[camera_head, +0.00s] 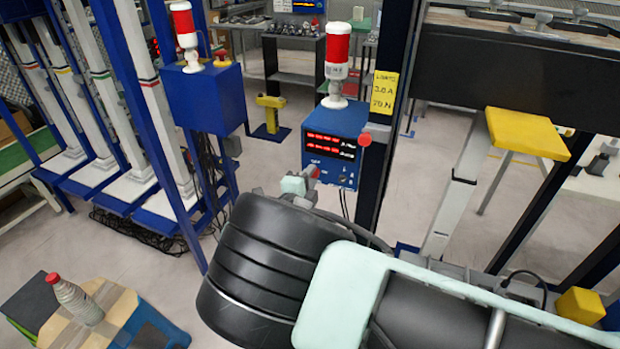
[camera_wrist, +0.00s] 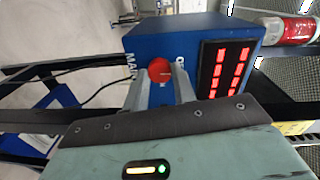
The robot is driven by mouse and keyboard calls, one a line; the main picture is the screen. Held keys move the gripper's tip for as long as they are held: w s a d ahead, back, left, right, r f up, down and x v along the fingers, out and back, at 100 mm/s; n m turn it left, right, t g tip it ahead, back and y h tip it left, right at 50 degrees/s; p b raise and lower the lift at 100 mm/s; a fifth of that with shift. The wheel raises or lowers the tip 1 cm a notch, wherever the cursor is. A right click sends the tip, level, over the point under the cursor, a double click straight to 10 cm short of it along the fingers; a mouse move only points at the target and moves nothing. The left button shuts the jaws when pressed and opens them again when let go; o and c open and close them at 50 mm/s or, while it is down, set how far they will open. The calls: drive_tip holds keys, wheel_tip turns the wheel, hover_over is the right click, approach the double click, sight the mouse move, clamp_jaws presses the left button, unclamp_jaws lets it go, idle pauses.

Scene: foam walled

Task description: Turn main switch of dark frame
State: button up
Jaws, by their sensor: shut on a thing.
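A blue control box (camera_head: 335,128) with red lit digits is mounted beside the dark frame post (camera_head: 388,130). Its red main switch knob (camera_wrist: 160,68) sits on the box face in the wrist view, beside white "MAIN" lettering; the blue box (camera_wrist: 178,42) appears turned sideways there. My gripper (camera_wrist: 161,84) is shut on the red knob, with one grey finger on each side of it. In the head view my gripper (camera_head: 307,181) reaches the lower left of the box face, and the knob shows small at its tip.
A red-and-white signal lamp (camera_head: 337,62) stands on the box. A red button (camera_head: 365,139) and a yellow label (camera_head: 384,92) are on the post. Another blue box (camera_head: 206,98) with a lamp is on the blue frame at left. A bottle (camera_head: 75,300) stands at lower left.

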drive_tip(key=shift+a, duration=0.1)
idle(0.3)
drive_tip(key=o, duration=1)
drive_tip(key=shift+s, duration=0.1)
drive_tip(key=b+v, duration=0.4)
drive_tip(key=v, duration=1.3)
drive_tip(key=shift+s, duration=0.15)
